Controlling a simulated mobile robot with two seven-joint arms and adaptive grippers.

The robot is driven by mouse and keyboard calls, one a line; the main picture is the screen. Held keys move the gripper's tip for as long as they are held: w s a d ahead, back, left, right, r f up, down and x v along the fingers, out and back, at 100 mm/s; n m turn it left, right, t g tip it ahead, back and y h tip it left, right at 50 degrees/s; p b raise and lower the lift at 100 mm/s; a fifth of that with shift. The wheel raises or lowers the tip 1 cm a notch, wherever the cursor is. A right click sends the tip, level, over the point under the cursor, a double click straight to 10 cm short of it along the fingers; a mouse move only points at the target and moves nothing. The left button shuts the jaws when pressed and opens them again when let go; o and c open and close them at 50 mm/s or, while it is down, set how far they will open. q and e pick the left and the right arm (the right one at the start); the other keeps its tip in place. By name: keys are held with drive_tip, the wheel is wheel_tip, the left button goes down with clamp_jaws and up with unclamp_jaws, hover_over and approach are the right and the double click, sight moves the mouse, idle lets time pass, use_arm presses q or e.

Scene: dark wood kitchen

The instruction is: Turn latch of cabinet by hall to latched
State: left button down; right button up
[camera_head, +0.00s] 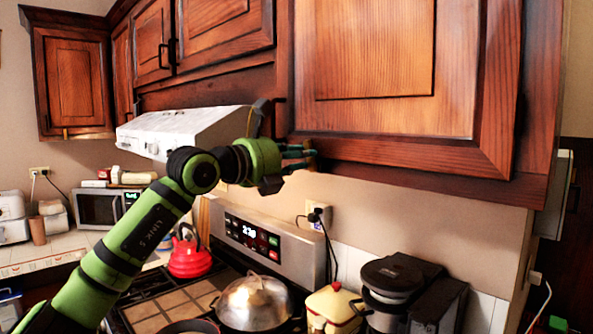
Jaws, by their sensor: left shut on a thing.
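The large reddish-brown wall cabinet (375,50) fills the upper right, and its door looks closed. My left gripper (303,158) reaches up to the lower left corner of this door. Its fingers are shut on the latch at the cabinet's bottom edge. The fingers hide nearly all of the latch, so I cannot tell which way it is turned. My right gripper is not in view.
A white range hood (190,130) is behind my left arm. Below are a stove with a red kettle (189,252), a domed pot (253,300), a yellow-lidded container (334,307) and a black coffee maker (410,290). The space just under the cabinet is open.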

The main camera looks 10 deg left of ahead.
use_arm(q)
drive_tip(key=shift+s+d+r+m+b, duration=0.15)
drive_tip(key=shift+m+b, duration=0.2)
drive_tip(key=shift+m, duration=0.55)
drive_tip(key=shift+s+d+f+m+b, duration=0.15)
drive_tip(key=shift+m+b, duration=0.2)
drive_tip(key=shift+m, duration=0.55)
drive_tip(key=shift+w+r, duration=0.1)
drive_tip(key=c, duration=1)
unclamp_jaws()
drive_tip(key=v, duration=1.2)
